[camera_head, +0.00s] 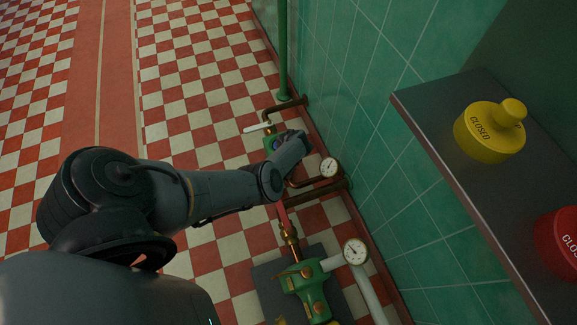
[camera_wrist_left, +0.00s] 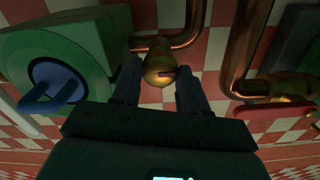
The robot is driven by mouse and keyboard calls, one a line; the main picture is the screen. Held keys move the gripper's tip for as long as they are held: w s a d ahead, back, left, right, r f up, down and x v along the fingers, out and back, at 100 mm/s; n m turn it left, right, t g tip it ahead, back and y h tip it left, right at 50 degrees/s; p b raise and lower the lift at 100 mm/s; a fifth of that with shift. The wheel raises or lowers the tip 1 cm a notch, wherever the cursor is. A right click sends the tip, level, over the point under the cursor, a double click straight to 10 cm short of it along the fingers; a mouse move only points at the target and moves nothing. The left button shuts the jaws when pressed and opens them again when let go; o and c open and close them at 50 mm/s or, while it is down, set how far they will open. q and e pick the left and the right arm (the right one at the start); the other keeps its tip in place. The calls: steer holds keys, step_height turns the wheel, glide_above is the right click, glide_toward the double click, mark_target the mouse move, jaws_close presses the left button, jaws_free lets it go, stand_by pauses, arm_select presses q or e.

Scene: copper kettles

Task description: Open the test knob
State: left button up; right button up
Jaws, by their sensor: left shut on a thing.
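My left gripper (camera_wrist_left: 158,78) is shut on a small round brass knob (camera_wrist_left: 157,60), one dark finger on each side of it. The knob sits on copper pipework beside a green valve body (camera_wrist_left: 100,38) with a blue handle (camera_wrist_left: 55,86). In the head view my left arm reaches from the lower left to this pipework near the wall. There my left gripper (camera_head: 292,147) hides the knob, and part of the green valve body (camera_head: 269,145) shows beside it. My right gripper is in neither view.
A gauge (camera_head: 328,167) stands close to the gripper, another gauge (camera_head: 355,251) near a green pump-like unit (camera_head: 310,290). A green-tiled wall (camera_head: 400,160) bounds the right.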

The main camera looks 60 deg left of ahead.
arm_select(q)
steer(key=shift+f, duration=0.1)
steer(key=o, duration=1.1)
steer(key=shift+c, duration=0.2)
step_height(320, 180, up, 11)
steer(key=p, duration=0.8)
steer(key=shift+s, duration=0.1)
